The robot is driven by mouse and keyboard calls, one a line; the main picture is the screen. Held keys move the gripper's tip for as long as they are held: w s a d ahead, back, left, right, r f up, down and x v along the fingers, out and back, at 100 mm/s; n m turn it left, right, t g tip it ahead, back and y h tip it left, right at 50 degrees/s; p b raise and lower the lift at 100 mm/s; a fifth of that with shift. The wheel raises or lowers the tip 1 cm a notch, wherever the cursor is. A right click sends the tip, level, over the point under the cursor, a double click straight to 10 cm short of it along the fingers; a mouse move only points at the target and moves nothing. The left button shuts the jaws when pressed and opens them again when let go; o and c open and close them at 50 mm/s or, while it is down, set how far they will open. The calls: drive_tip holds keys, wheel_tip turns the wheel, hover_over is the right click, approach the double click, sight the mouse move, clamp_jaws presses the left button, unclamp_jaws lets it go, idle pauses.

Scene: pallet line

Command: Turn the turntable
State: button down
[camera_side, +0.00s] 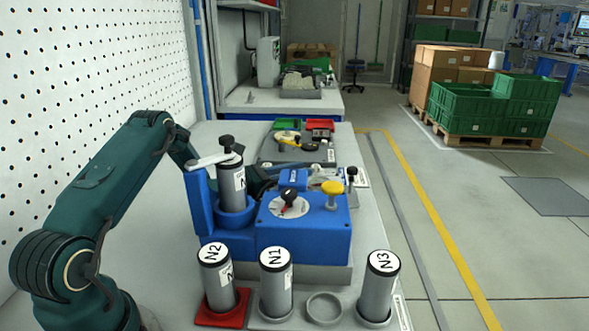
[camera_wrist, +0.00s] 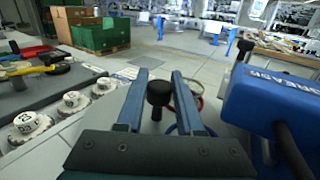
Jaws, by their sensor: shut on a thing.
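A black knob on a short post (camera_wrist: 158,93) stands between the two blue fingers of my gripper (camera_wrist: 159,75) in the wrist view. The gripper is shut on it. In the side view the black knob (camera_side: 352,171) rises behind the right end of the blue machine, and my gripper (camera_side: 343,178) reaches it from the left, partly hidden behind the machine. The blue machine (camera_side: 315,240) also fills the right of the wrist view (camera_wrist: 275,105). I cannot make out the turntable surface under the knob.
The machine carries a dial (camera_side: 290,207) and a yellow knob (camera_side: 332,188). Cylinders N2 (camera_side: 216,280), N1 (camera_side: 276,285) and N3 (camera_side: 378,290) stand in front.

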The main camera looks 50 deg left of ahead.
drive_tip(key=c, duration=0.5)
unclamp_jaws()
drive_tip(key=shift+c, duration=0.2)
drive_tip(key=shift+r, duration=0.55)
drive_tip(key=r, duration=0.2)
drive_tip(key=a+r, duration=0.1)
drive_tip(key=shift+s+r, duration=0.4)
drive_tip(key=s+a+r, duration=0.6)
drive_tip(key=s+a, duration=0.1)
drive_tip(key=shift+s, duration=0.3)
drive_tip(key=shift+a+r, duration=0.1)
